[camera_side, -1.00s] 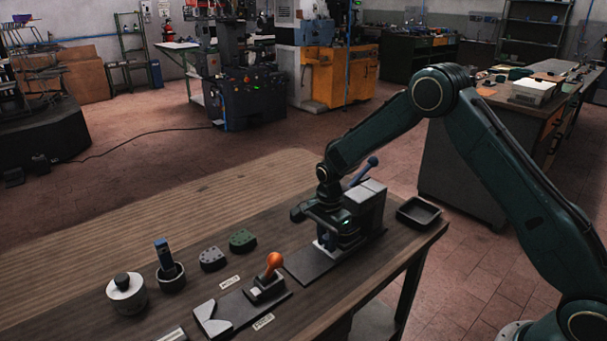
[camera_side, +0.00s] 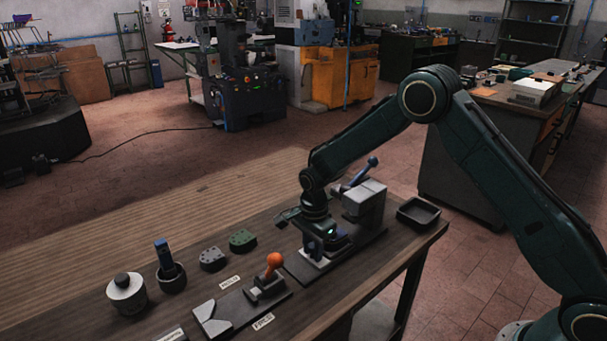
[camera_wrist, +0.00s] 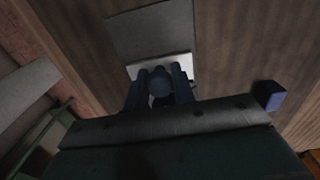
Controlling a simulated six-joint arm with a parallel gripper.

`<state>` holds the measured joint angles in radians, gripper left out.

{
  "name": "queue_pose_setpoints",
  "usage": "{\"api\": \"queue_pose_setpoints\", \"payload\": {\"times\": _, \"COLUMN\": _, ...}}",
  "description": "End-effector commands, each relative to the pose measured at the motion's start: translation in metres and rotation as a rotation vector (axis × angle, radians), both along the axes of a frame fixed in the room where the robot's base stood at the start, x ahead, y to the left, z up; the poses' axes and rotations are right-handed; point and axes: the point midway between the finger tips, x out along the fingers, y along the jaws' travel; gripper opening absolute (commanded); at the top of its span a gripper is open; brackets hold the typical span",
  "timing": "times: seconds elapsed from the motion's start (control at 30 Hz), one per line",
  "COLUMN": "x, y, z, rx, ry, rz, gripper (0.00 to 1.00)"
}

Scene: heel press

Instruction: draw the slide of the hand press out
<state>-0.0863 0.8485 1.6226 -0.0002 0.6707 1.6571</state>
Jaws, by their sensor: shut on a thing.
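The hand press (camera_side: 364,203) is a grey block on a dark base plate, with a blue-grey lever on top, at the right end of the bench in the side view. The slide (camera_side: 314,256), a light plate, stands out from the press toward the left, over the base plate. In the wrist view the slide (camera_wrist: 160,66) shows as a pale strip with a round dark knob (camera_wrist: 160,82) in front of it. My gripper (camera_side: 318,243) is low over the slide. Its two fingers (camera_wrist: 160,90) are shut on the knob, one on each side.
An orange-knobbed fixture (camera_side: 272,269) stands just left of the press. Green (camera_side: 242,240) and grey (camera_side: 212,259) heel-shaped blocks, a blue tool in a cup (camera_side: 170,272) and a lidded pot (camera_side: 127,295) lie farther left. A black tray (camera_side: 419,212) sits right of the press.

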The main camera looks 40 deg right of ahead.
Motion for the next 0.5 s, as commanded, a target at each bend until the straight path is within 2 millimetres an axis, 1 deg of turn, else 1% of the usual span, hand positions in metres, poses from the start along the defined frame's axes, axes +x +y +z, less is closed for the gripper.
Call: {"api": "queue_pose_setpoints", "payload": {"times": 0.5, "x": 0.001, "y": 0.027, "z": 0.001, "rx": 0.001, "ry": -0.003, "rz": 0.002, "gripper": 0.09}}
